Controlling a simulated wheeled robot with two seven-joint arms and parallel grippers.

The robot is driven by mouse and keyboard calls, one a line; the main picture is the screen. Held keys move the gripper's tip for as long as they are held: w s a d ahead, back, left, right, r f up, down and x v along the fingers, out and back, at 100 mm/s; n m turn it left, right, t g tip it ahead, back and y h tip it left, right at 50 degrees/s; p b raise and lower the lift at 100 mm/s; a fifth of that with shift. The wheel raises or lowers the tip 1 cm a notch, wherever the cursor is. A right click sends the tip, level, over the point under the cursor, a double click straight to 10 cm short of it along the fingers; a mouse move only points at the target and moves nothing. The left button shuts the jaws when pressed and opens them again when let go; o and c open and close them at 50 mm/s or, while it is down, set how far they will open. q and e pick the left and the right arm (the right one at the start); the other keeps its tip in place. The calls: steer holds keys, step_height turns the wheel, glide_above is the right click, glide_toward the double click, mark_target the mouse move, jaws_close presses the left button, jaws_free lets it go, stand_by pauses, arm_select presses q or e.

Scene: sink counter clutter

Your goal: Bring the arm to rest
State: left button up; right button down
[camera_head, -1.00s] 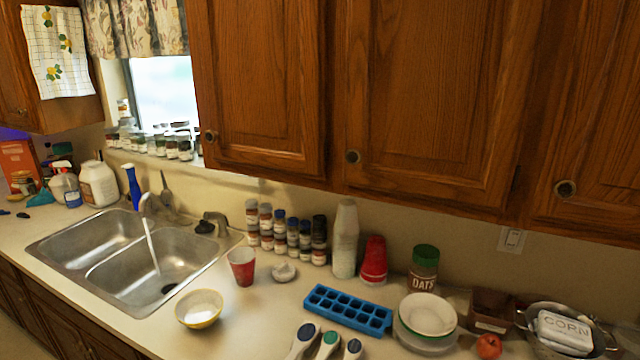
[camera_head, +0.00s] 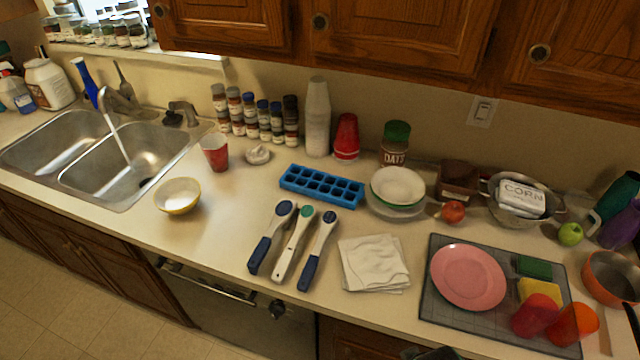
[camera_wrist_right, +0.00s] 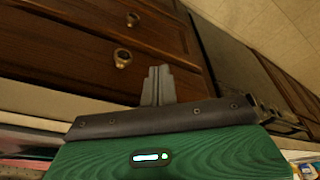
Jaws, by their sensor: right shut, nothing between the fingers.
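My right gripper (camera_wrist_right: 157,86) shows in the right wrist view. Its two grey fingers are together with nothing between them. They point toward brown wooden drawer fronts with round knobs (camera_wrist_right: 122,57), and I see no contact. In the head view a small dark shape sits at the bottom edge, below the counter front; I cannot tell whether it is part of my right arm. My left gripper is in neither current view.
The counter (camera_head: 225,255) is cluttered: three blue- and white-handled scoops, napkins (camera_head: 373,263), a blue ice tray (camera_head: 321,186), and a grey mat (camera_head: 437,300) with a pink plate (camera_head: 467,277) and cups near the front edge. The sink (camera_head: 110,165) is at left. Floor shows lower left.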

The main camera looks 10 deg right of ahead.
steer(key=s+f+g+b, duration=0.1)
steer(key=s+f, duration=0.2)
steer(key=f, duration=1.1)
steer(key=s+f, duration=0.2)
steer(key=f, duration=1.2)
steer(key=s+d+f, duration=0.2)
steer(key=s+f, duration=0.5)
steer(key=s, duration=0.1)
steer(key=s+d+f+g+b, duration=0.1)
steer(key=s+f, duration=0.7)
steer(key=s, duration=0.1)
steer(key=shift+d+f, duration=0.3)
steer(key=shift+d, duration=0.05)
